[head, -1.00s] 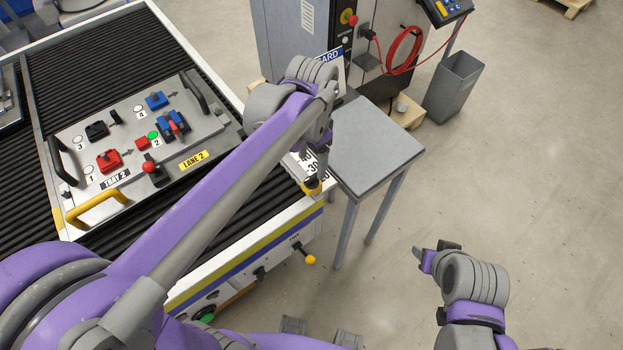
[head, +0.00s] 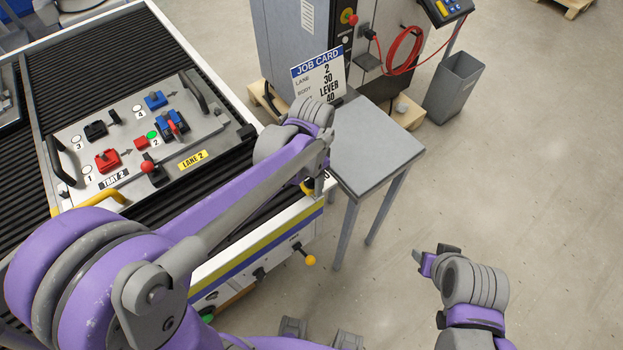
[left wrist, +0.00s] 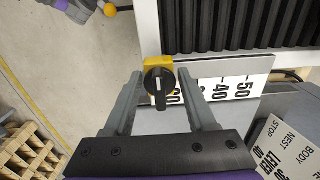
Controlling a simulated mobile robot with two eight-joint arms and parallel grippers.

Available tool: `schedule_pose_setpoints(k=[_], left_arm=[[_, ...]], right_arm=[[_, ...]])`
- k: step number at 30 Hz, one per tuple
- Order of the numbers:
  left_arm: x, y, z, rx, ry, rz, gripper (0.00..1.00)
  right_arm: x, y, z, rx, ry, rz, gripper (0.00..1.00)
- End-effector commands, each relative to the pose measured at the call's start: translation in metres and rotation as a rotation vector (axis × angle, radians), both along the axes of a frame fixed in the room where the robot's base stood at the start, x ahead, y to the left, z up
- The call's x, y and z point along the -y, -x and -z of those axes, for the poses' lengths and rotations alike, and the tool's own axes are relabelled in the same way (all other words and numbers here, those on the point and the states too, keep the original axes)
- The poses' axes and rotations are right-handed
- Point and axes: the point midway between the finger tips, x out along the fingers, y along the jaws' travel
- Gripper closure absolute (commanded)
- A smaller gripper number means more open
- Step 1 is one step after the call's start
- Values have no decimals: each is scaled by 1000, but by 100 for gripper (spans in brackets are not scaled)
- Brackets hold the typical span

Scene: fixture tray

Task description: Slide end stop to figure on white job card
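The end stop is a yellow block with a black knob (left wrist: 158,84) on a white scale plate (left wrist: 235,86) along the table edge. In the left wrist view the scale shows 40 and 50, and a figure beside the knob is partly covered. My left gripper (left wrist: 159,76) is open, a finger on each side of the knob with gaps showing. In the head view my left gripper (head: 312,178) hides most of the end stop (head: 308,188).
My right gripper (head: 436,258) hangs over open floor at right. A grey side table (head: 375,150) stands beside the conveyor table. The tray (head: 85,135) with red, blue and black fixtures lies on the black rollers. A grey bin (head: 455,88) stands behind.

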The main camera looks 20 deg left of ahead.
Motion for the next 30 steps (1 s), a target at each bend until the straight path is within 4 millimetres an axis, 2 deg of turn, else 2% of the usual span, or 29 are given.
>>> schedule_pose_setpoints(k=[1,6,9,30], left_arm=[[0,0,0,0,0,0,54],[0,0,0,0,0,0,85],[0,0,0,0,0,0,100],[0,0,0,0,0,0,100]], right_arm=[[0,0,0,0,0,0,50],[0,0,0,0,0,0,50],[0,0,0,0,0,0,50],[0,0,0,0,0,0,50]])
